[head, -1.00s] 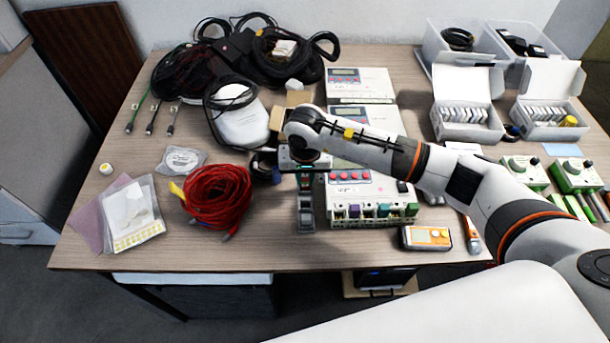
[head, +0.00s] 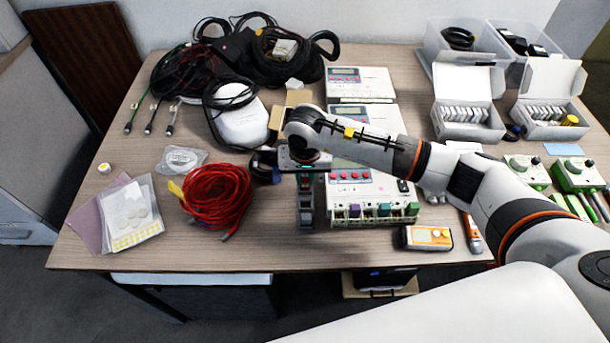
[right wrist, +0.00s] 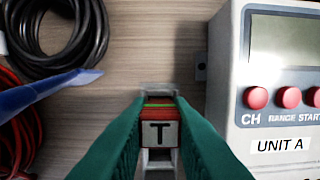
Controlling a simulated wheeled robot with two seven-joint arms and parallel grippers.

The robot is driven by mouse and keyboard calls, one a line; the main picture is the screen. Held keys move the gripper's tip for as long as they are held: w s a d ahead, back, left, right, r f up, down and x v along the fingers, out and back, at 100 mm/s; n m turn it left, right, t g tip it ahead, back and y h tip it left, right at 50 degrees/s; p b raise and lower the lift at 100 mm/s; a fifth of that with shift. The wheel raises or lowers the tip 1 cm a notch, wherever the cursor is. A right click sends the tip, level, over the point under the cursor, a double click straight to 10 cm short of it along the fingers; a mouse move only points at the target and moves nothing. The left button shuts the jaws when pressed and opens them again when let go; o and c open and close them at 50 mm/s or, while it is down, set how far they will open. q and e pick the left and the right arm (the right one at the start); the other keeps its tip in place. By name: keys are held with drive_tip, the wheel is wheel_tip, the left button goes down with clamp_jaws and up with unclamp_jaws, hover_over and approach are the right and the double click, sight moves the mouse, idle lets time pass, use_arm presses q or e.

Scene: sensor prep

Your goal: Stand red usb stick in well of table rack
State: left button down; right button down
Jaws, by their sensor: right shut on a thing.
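The red usb stick (right wrist: 160,132), with a white label reading "T", is between the green fingers of my right gripper (right wrist: 158,142) in the right wrist view. The gripper is shut on it. The grey table rack (head: 306,222) stands in front of and below the gripper in the head view, left of the white instrument. In the right wrist view a pale part of the rack (right wrist: 158,90) shows just beyond the stick. The stick's lower end is hidden, so I cannot tell whether it is inside a well. My left gripper is in neither view.
The white instrument marked UNIT A (right wrist: 280,110) stands close on the right. Red cable coil (head: 216,196) and black cables (head: 275,55) lie left and behind.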

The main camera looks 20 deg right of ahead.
drive_tip(key=shift+f+b, duration=0.3)
drive_tip(key=shift+b, duration=0.3)
idle(0.8)
drive_tip(key=c, duration=1.1)
unclamp_jaws()
drive_tip(key=shift+o, duration=0.2)
drive_tip(key=shift+r, duration=0.1)
drive_tip(key=shift+r+p, duration=1.7)
drive_tip(key=shift+r, duration=1.75)
drive_tip(key=shift+s+f, duration=0.1)
drive_tip(key=shift+f, duration=0.05)
